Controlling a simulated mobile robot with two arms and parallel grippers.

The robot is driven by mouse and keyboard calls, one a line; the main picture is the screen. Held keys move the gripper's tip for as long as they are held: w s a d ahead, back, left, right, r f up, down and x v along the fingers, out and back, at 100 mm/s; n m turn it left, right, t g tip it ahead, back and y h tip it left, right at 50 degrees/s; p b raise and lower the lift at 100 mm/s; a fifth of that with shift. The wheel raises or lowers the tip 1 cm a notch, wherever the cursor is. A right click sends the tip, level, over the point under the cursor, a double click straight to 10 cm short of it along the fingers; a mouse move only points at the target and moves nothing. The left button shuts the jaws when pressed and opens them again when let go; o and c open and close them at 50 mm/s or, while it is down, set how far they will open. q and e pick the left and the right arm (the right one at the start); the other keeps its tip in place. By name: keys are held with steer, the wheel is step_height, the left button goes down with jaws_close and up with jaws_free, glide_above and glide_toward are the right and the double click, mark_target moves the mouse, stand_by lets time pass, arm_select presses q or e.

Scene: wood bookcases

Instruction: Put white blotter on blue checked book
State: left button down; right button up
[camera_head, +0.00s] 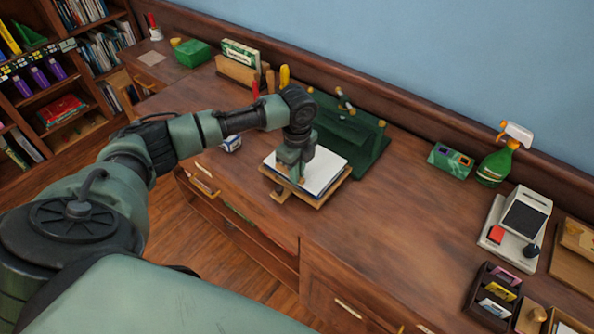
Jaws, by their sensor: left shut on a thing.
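A flat white pad (323,171), which looks like the white blotter, is over a wooden stand (322,201) near the desk's front edge. My left gripper (291,175) points down at the pad's left part and is shut on it; the fingers hide the exact grip. I cannot tell whether the pad rests on the stand or is just above it. I cannot make out a blue checked pattern on any book. My right gripper is not in view.
A green desk stand (352,138) is just behind the pad. A green spray bottle (497,163), a white device (514,222) and a dark card holder (492,297) stand at the right. The desk's middle right (415,215) is clear. Bookcases are at the left.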

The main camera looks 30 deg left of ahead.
arm_select(q)
steer(key=c, duration=1.5)
jaws_free()
steer(key=shift+o, duration=0.2)
step_height(320, 180, up, 12)
steer(key=b, duration=0.2)
